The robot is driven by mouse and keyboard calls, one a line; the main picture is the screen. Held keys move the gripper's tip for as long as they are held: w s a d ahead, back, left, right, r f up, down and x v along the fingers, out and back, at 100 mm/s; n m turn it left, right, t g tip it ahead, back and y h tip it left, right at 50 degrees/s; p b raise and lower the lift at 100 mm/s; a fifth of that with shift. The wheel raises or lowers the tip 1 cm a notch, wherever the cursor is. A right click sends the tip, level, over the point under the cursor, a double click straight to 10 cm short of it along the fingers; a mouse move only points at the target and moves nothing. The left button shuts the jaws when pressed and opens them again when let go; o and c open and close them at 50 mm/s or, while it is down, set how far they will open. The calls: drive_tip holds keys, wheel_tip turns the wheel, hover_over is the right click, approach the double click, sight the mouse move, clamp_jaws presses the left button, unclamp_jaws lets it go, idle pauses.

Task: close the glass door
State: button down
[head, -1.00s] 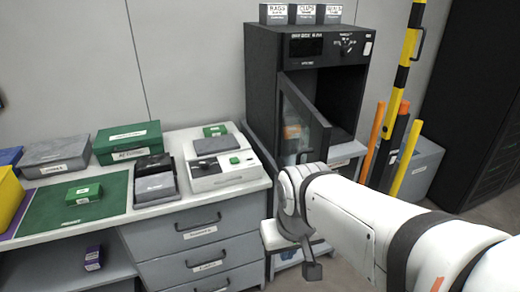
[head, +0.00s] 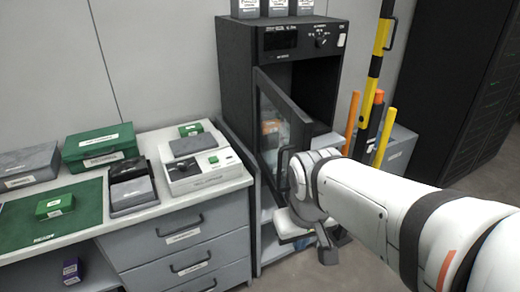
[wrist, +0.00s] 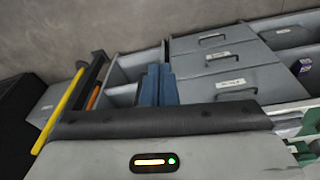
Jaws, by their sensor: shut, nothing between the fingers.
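The glass door (head: 272,125) is a dark-framed pane on the front of the black oven-like cabinet (head: 235,75). It stands swung open towards me, hinged at the left, and the cabinet's interior shows to its right. A dark handle (head: 283,165) is near its free edge. My gripper (head: 327,252) hangs below the white wrist, low in front of the door; the wrist overlaps the door's lower right edge in the picture, and I cannot tell whether they touch. In the wrist view its blue fingers (wrist: 158,84) are together and empty. The door is not recognisable there.
A counter with drawers (head: 182,236) stands left, bearing a white device (head: 196,172) and green and grey boxes. Yellow-black (head: 377,70) and orange (head: 352,122) poles stand right of the cabinet. A dark rack (head: 455,90) is farther right. Floor shows below the gripper.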

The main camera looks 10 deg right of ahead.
drive_tip(key=w+a+r+n+g+h+p, duration=0.1)
drive_tip(key=w+a+r+n+h+p, duration=0.35)
drive_tip(key=n, duration=0.45)
drive_tip(key=w+a+r+n+h+p, duration=0.1)
drive_tip(key=w+a+r+n+h, duration=0.4)
drive_tip(key=w+n, duration=0.35)
drive_tip(key=p+x, duration=0.1)
drive_tip(key=x, duration=1.1)
drive_tip(key=shift+d+r+n+y+p, duration=0.35)
drive_tip(key=shift+y, duration=0.1)
